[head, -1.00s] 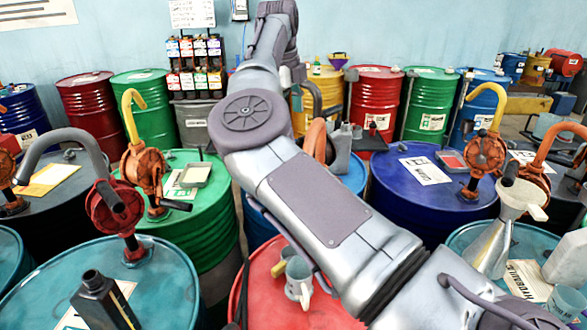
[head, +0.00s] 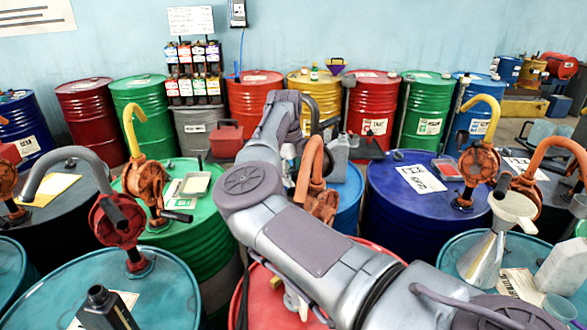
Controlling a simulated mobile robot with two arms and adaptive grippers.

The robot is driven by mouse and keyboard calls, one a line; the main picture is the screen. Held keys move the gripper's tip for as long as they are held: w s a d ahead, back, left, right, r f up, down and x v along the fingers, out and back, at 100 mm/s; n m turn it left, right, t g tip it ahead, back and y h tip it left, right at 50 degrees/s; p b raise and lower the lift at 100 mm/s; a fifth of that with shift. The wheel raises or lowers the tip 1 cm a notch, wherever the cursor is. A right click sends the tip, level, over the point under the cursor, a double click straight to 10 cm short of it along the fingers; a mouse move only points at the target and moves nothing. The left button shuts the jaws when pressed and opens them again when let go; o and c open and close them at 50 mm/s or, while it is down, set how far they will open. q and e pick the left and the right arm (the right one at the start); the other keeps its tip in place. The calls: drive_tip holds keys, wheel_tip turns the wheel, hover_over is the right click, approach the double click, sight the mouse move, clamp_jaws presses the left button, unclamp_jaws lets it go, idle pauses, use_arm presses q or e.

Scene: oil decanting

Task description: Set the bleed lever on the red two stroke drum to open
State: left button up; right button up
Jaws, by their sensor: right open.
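A red drum (head: 272,300) stands at the bottom centre with its top largely hidden behind my right arm. A grey mug (head: 297,300) is partly visible over that top. Other red drums stand at the back wall, one left of the yellow drum (head: 256,97) and one right of it (head: 376,100). I cannot read which is the two stroke drum, and no bleed lever is clearly visible. My right arm runs from the bottom right to the centre. My right gripper (head: 303,128) is open, small and partly hidden at its far end, apart from the front red drum's top. My left gripper is out of view.
An orange pump (head: 321,203) stands close behind my right arm. Other hand pumps rise from the green drum (head: 208,240) and the dark blue drum (head: 420,215). A metal funnel (head: 484,255) stands at right and a black bottle (head: 104,310) at bottom left. Little space separates the drums.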

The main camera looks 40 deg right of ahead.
drive_tip(key=shift+f, duration=0.2)
clamp_jaws()
idle(0.3)
